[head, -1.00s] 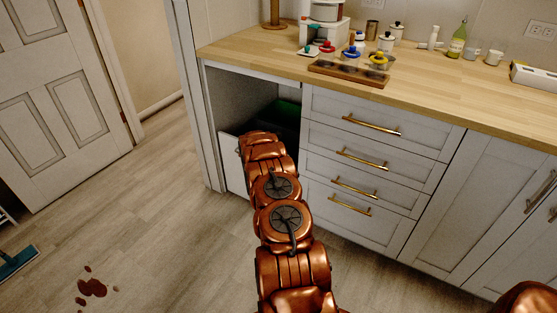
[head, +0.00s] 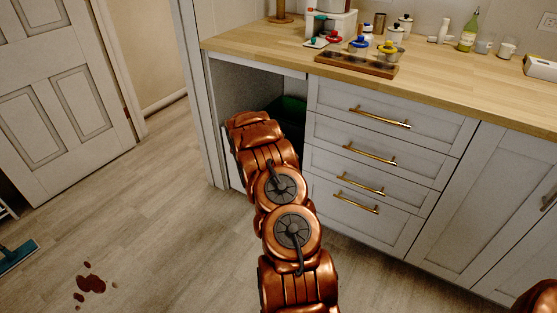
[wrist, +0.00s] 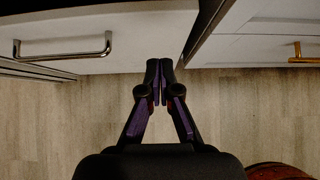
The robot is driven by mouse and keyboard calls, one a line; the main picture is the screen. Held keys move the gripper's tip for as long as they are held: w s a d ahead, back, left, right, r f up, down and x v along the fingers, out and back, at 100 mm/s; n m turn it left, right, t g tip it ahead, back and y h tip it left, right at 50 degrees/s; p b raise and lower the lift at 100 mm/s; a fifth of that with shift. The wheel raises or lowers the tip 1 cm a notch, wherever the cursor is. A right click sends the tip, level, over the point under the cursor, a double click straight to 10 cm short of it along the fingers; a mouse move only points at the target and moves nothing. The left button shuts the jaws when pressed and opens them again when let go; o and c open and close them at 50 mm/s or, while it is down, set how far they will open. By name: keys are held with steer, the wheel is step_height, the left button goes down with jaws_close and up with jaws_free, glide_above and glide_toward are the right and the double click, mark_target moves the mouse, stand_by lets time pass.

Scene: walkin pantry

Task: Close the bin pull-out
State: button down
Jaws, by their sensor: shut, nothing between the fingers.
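The bin pull-out's white front (head: 233,168) shows as a narrow strip left of my arm in the head view, at the opening left of the drawers. A dark bin with a green rim (head: 291,106) is inside that opening, partly hidden by my arm. In the wrist view the white front (wrist: 130,55) fills the upper left and carries a silver bar handle (wrist: 62,48). My gripper (wrist: 160,66) is shut and empty, its tips at the front's lower edge in the picture, right of the handle. I cannot tell whether they touch. My arm hides the gripper in the head view.
A drawer stack (head: 365,165) with brass handles stands right of the opening. The wooden counter (head: 460,85) above holds jars, bottles and a rack. Red spots (head: 90,284) and a teal broom head (head: 16,257) are on the floor at left. The middle-left floor is clear.

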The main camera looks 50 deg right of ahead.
steer(key=v, duration=0.6)
steer(key=shift+a+r, duration=0.2)
steer(key=s+a+r+m+g+y, duration=0.1)
steer(key=s+a+r+m, duration=0.45)
steer(key=a+r, duration=0.35)
steer(key=s+a+r+m+g+y, duration=0.1)
steer(key=s+a+r+m, duration=0.45)
steer(key=a+r, duration=0.3)
steer(key=s+a+r+m+g+y, duration=0.1)
steer(key=s+a+r+m+y, duration=0.2)
steer(key=s+a, duration=1.15)
steer(key=s+a+r+m+g+y, duration=0.15)
steer(key=s+a+m+y, duration=0.35)
steer(key=s+a, duration=0.95)
steer(key=w+a+r+p, duration=0.1)
steer(key=a+r+p, duration=0.1)
steer(key=r+p, duration=0.8)
steer(key=w+a+r+t+h+p, duration=0.1)
steer(key=a+r+p, duration=0.1)
steer(key=r+p, duration=0.9)
steer(key=shift+w+r+m, duration=0.3)
steer(key=shift+r, duration=0.55)
